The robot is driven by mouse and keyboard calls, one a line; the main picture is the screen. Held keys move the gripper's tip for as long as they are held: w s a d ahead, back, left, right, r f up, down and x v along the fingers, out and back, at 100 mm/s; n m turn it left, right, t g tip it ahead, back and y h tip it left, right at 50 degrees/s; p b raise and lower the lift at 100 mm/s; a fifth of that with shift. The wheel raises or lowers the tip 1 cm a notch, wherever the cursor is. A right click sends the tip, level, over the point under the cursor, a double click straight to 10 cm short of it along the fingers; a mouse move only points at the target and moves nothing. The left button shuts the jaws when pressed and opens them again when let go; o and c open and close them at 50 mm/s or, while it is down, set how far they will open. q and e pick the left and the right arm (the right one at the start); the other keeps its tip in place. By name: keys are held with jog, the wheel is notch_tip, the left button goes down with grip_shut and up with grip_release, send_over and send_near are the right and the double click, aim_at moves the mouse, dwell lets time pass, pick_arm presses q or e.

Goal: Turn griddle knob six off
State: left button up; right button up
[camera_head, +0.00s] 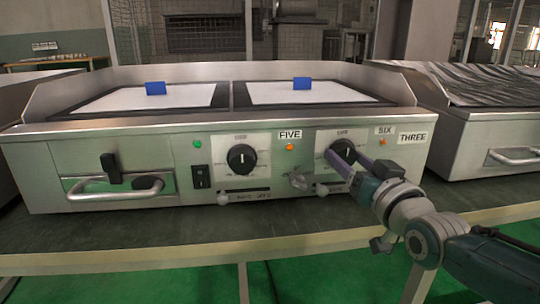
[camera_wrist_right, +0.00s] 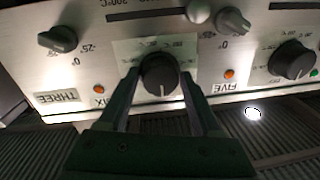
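The griddle's front panel (camera_head: 300,170) faces me. Knob six is a round black knob (camera_head: 342,150), partly covered by my right gripper in the head view. It shows fully in the wrist view (camera_wrist_right: 160,76), which is turned upside down, with its white pointer mark toward the bottom of that picture. The SIX label (camera_head: 384,130) is up and right of it. My right gripper (camera_head: 340,158) has one finger on each side of this knob, also in the wrist view (camera_wrist_right: 160,80). Whether the fingers press on it is unclear. My left gripper is out of view.
Another black knob (camera_head: 241,158) sits left, near the FIVE label (camera_head: 290,135). A THREE label (camera_head: 412,138) is at the right, with a smaller dark knob in the wrist view (camera_wrist_right: 57,40). A black handle (camera_head: 112,168) and rocker switch (camera_head: 200,176) are farther left.

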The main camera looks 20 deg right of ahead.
jog(key=o, duration=0.3)
jog(key=shift+s, duration=0.25)
jog(key=s+a+p, duration=0.1)
jog(key=s+p, duration=0.3)
jog(key=s, duration=0.5)
jog(key=shift+s+a+p, duration=0.15)
jog(key=shift+a+p, duration=0.1)
jog(key=shift+p, duration=0.05)
jog(key=shift+f, duration=0.1)
